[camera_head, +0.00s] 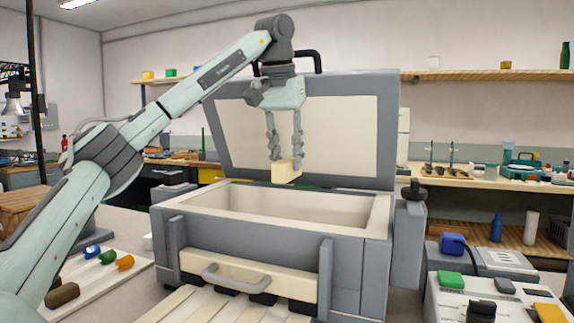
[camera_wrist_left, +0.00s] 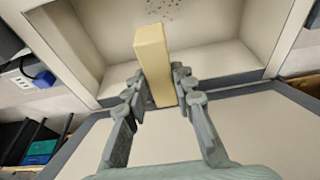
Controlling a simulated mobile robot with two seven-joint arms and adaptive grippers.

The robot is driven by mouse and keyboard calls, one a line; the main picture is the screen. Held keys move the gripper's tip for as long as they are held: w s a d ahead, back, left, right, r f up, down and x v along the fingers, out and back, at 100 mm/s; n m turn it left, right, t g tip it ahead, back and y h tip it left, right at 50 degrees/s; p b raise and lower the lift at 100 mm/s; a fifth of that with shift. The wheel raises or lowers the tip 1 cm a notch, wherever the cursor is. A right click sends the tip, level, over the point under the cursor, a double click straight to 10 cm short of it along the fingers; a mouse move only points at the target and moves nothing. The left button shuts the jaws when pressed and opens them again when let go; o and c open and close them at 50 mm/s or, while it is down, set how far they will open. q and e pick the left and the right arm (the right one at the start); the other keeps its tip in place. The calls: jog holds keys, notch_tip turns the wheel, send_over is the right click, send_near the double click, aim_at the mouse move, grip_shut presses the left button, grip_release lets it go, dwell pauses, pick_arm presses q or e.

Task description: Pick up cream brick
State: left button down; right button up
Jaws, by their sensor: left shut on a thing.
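The cream brick (camera_head: 287,171) is held between the fingertips of my left gripper (camera_head: 286,160), above the open grey box with a cream interior (camera_head: 375,215). In the left wrist view, the brick (camera_wrist_left: 153,58) sits upright between the two fingers of the left gripper (camera_wrist_left: 160,88), with the inside of the box (camera_wrist_left: 212,58) beyond it. The left gripper is shut on the brick. The box's lid (camera_head: 345,125) stands open behind the gripper. My right gripper is not in view.
A white board (camera_head: 75,285) with several small coloured pieces lies at the lower left. A white panel (camera_head: 480,295) with green and yellow blocks stands at the lower right. The box's raised lid and rim are close to the gripper. The box's visible interior looks empty.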

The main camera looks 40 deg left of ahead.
pick_arm(q)
jog(key=s+d, duration=0.3)
jog(key=s, duration=1.2)
jog(key=shift+s+d, duration=0.3)
jog(key=shift+d, duration=0.05)
